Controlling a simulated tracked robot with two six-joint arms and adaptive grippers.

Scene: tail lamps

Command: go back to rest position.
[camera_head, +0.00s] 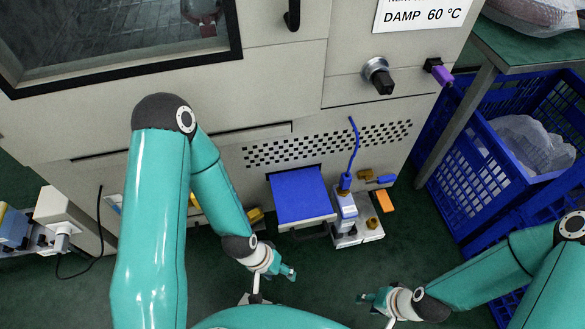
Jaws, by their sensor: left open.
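My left gripper (289,273) is at the end of the teal arm from the left. It is low in front of the grey machine, just below the blue-topped tray (300,196). It is open and I see nothing between its fingers. My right gripper (366,298) comes in from the lower right and points left over the dark green floor. It is small in view, and its jaw opening is unclear. No object shows in it. The two grippers are apart, with bare floor between them.
The grey machine (282,78) fills the back, with a black knob (379,77) and a purple-ended lever (441,74). White blocks (345,218) with a blue cable stand beside the tray. Blue crates (490,170) stand at right under a green-topped table. Floor is free between the grippers.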

